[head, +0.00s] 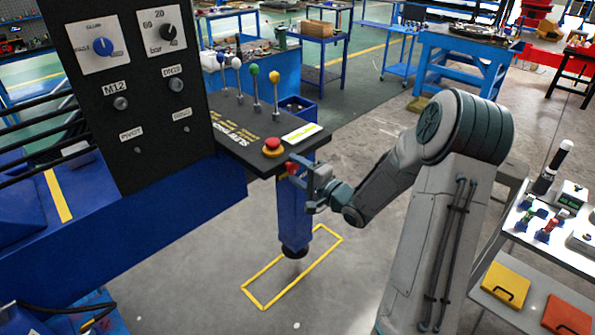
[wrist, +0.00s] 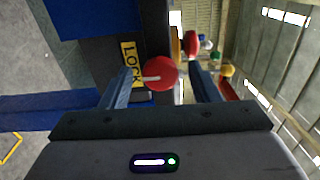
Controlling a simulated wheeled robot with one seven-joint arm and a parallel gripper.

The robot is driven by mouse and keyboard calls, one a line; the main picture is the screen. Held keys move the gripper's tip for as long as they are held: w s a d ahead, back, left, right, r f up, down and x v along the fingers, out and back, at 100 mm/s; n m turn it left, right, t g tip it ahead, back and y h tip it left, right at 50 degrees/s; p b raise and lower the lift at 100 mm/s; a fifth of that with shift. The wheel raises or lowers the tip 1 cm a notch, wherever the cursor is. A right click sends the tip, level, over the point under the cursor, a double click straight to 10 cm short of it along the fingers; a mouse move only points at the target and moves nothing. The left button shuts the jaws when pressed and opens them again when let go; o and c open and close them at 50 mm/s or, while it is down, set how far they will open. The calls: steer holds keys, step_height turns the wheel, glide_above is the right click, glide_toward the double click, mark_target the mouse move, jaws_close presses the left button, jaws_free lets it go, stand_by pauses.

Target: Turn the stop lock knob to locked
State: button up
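The stop lock knob is a round red knob on the front edge of the dark console. In the wrist view the knob (wrist: 164,71) sits between my fingers, with a white line on it pointing left and slightly down. A yellow plate (wrist: 128,64) reading "LOCK" is beside it at the upper left, partly hidden by a finger. In the head view the knob (head: 291,168) shows just in front of my gripper (head: 302,181). My gripper is open, with a gap on each side of the knob in the wrist view (wrist: 162,77). Contact is not visible.
A red mushroom button on a yellow base (head: 272,147) stands on the console top (head: 245,125), close above the knob. Several levers with coloured balls (head: 255,75) rise behind it. A tall dark panel (head: 140,100) stands left. The floor below is clear.

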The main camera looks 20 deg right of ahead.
steer(key=b+v, duration=0.3)
steer(key=v, duration=1)
steer(key=shift+s+d, duration=0.2)
steer(key=shift+s, duration=0.15)
steer(key=shift+w, duration=0.1)
steer(key=s+a+n+g+h+b, duration=0.1)
steer(key=s+a+n+g+h, duration=0.2)
steer(key=s, duration=0.3)
steer(key=s+a+n+g+h+b, duration=0.1)
steer(key=s+a+n+g+h, duration=0.2)
steer(key=s, duration=0.4)
steer(key=s+a+r+n+g+h+b, duration=0.1)
steer(key=s+a+n+g+h, duration=0.2)
steer(key=s+a+n+g, duration=0.1)
steer(key=s+n+g, duration=0.1)
steer(key=s+n, duration=0.1)
steer(key=s, duration=0.1)
steer(key=shift+a+g, duration=0.3)
steer(key=shift+g, duration=0.1)
